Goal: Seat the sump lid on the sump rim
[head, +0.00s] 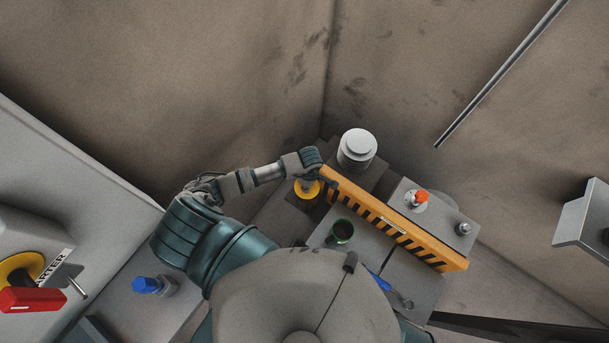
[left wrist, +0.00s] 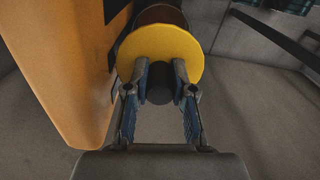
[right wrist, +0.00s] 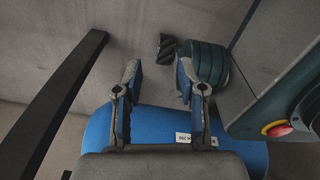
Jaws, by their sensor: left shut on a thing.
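In the left wrist view the gripper (left wrist: 160,82) is shut on the dark knob, with the lid (left wrist: 190,55) just beyond the fingertips. A dark brown round shape (left wrist: 160,14), which may be the sump, shows past the lid's far edge; the lid covers part of it. I cannot tell whether they touch. My right gripper (right wrist: 159,78) is open and empty in the right wrist view.
The orange barrier (head: 395,227) with black stripes stands right beside the lid. A grey canister (head: 357,146), green cup (head: 341,231) and orange-knobbed valve (head: 420,198) stand nearby. A blue cylinder (right wrist: 100,130) lies by my right gripper; a red button (right wrist: 278,129) is right.

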